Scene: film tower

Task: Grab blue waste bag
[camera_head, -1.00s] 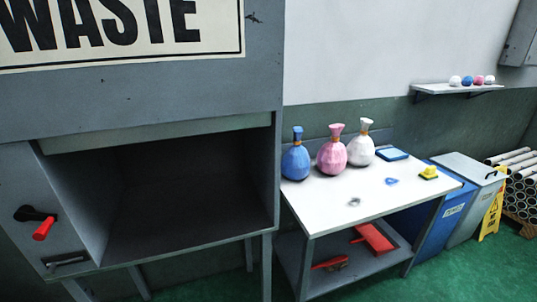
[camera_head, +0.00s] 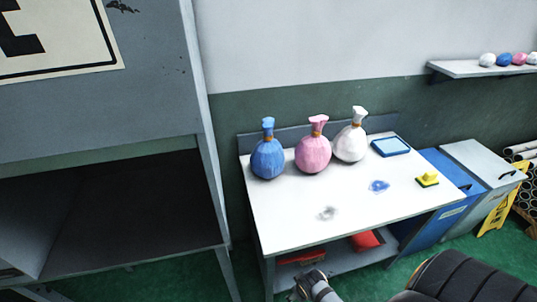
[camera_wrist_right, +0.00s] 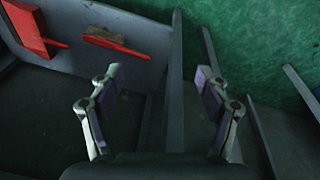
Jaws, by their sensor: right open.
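The blue waste bag (camera_head: 268,158) stands upright at the back left of the white table (camera_head: 300,222), with a narrow tied neck. A pink bag (camera_head: 313,152) and a white bag (camera_head: 350,143) stand in a row to its right. My right gripper (camera_wrist_right: 160,88) is open and empty in the right wrist view, over the table's lower shelf. Part of my right arm shows at the bottom of the head view, in front of the table and well below the bags. My left gripper is not in view.
A grey waste cabinet (camera_head: 150,100) with an open compartment stands left of the table. A blue tray (camera_head: 390,146), a yellow item (camera_head: 427,180) and a blue item (camera_head: 379,186) lie on the table. A red dustpan (camera_wrist_right: 32,27) lies on the lower shelf. Bins (camera_head: 485,170) stand to the right.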

